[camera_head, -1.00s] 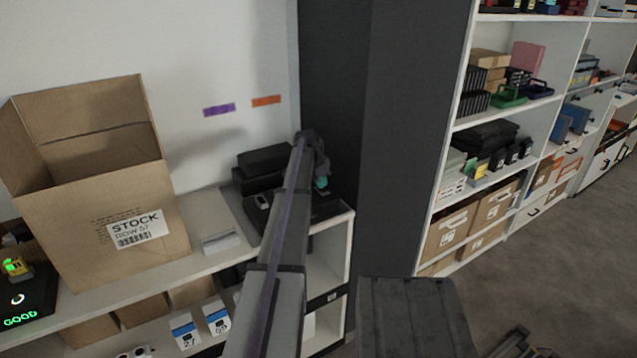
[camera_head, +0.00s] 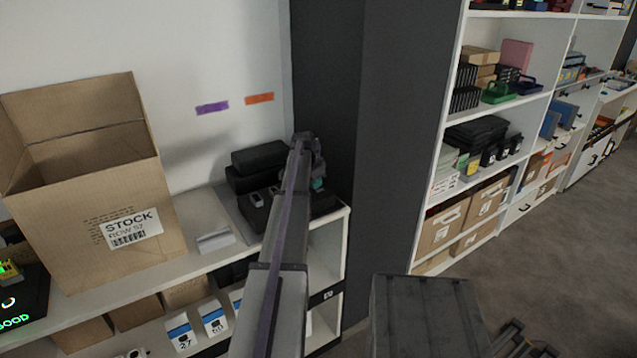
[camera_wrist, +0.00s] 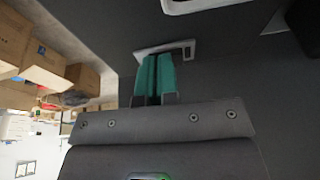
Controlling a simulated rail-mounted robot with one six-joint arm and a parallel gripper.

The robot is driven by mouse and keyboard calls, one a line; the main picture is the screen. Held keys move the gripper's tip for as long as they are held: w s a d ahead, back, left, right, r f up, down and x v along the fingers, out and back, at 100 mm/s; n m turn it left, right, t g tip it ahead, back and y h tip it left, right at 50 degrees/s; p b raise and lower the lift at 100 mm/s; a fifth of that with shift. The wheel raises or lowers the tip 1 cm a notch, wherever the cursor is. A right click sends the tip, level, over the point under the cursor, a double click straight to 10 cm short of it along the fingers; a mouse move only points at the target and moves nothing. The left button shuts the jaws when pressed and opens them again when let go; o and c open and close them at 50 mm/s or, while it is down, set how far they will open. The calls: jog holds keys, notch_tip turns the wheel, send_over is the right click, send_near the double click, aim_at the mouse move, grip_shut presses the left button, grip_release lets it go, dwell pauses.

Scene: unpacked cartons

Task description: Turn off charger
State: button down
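At the left edge of the head view, a black unit (camera_head: 28,297) shows green letters and carries a yellow block (camera_head: 10,270); it may be the charger, but I cannot tell. My gripper (camera_head: 318,185) is mostly hidden behind my arm, over the right end of the counter by the dark column. In the wrist view, the two teal fingers of my gripper (camera_wrist: 157,76) are together with nothing visible between them. A pale rectangular plate (camera_wrist: 188,50) on a dark surface shows behind the fingertips; I cannot tell whether they touch it.
An open carton (camera_head: 95,235) stands on the white counter (camera_head: 195,262). Black cases (camera_head: 260,158) lie near my gripper. The dark column (camera_head: 385,130) rises beside it. Stocked white shelves (camera_head: 437,200) stand to the right, with clear floor (camera_head: 560,250) in front.

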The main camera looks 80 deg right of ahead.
jog(key=shift+w+d, duration=0.3)
jog(key=shift+d, duration=0.25)
jog(key=shift+r, duration=0.15)
jog(key=shift+r+p, duration=0.2)
jog(key=shift+p, duration=0.35)
jog(key=s+p+v, duration=0.1)
jog(key=p+v, duration=1.2)
jog(key=shift+r, duration=0.3)
jog(key=shift+s, duration=0.1)
